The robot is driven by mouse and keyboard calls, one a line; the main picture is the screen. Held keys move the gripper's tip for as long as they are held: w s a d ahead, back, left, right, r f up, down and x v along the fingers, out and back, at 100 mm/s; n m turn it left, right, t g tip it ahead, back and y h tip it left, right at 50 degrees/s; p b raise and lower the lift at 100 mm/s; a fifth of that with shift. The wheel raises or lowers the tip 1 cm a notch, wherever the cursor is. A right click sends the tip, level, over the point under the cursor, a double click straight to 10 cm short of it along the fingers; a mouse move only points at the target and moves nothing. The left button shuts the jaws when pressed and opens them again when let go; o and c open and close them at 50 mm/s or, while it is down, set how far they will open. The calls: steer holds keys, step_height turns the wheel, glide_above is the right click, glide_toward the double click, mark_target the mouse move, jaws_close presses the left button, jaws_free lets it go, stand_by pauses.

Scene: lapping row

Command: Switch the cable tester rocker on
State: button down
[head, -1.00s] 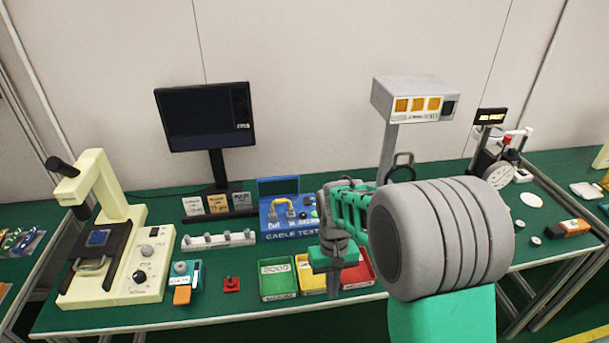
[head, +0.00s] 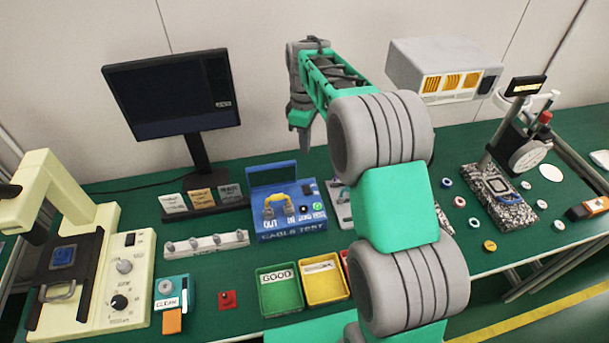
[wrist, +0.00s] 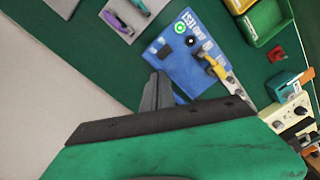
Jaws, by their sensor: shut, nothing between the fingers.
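A green round button (head: 318,206) and a black knob (head: 303,208) sit nearer the front. My gripper (head: 304,145) is shut and empty, raised above the tester and apart from it. In the wrist view the fingers (wrist: 157,92) point toward the tester (wrist: 205,70), partly covering its near edge.
Green (head: 281,308) and yellow (head: 339,295) bins stand in front of the tester. A monitor (head: 172,95) is behind to the left, and a grey connector strip (head: 206,243) lies left. A grey box-headed instrument (head: 440,65) overhangs at right. My arm hides part of the bench.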

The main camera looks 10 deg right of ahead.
mark_target(308, 192)
steer(key=shift+s+r+n+g, duration=0.15)
steer(key=shift+s+n, duration=0.15)
steer(key=shift+n, duration=0.75)
steer(key=shift+s+n+g, duration=0.1)
steer(key=shift+s+n, duration=0.15)
steer(key=shift+n, duration=0.75)
steer(key=shift+s+r+n+g, duration=0.15)
steer(key=shift+s+n, duration=0.15)
steer(key=shift+n, duration=0.75)
steer(key=f+p, duration=0.1)
steer(key=f, duration=0.3)
steer(key=s+f+p, duration=0.1)
steer(key=f, duration=0.4)
steer(key=f+p, duration=0.1)
steer(key=f, duration=0.4)
steer(key=shift+s, duration=0.35)
